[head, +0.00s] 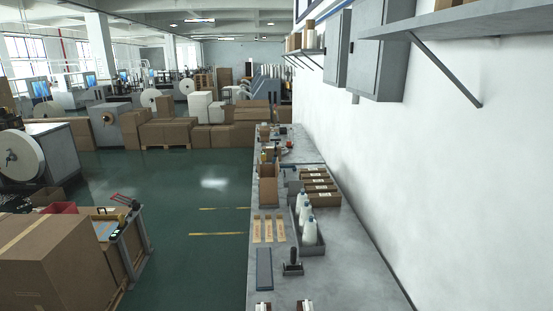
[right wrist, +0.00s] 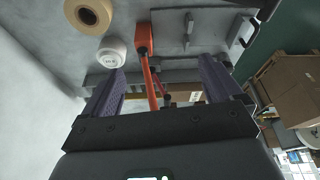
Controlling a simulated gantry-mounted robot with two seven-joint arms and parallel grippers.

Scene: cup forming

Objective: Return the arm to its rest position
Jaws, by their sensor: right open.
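My right gripper (right wrist: 160,85) shows in the right wrist view with its two dark ribbed fingers wide apart, so it is open. No object touches both fingers. An orange-handled tool (right wrist: 145,40) lies beyond and between the fingers; its distance from them is hard to tell. My left gripper is not visible in the head view. Two small pale and dark pieces are cut off at the bottom edge of the head view, and I cannot tell what they are.
A long grey bench (head: 345,285) runs along the white wall. It holds white bottles (head: 309,232) in a grey tray, brown boxes (head: 318,188) and a blue-grey pad (head: 264,268). A tan roll (right wrist: 88,14) and a white roll (right wrist: 112,53) lie near the tool. Cartons (head: 60,265) stand left.

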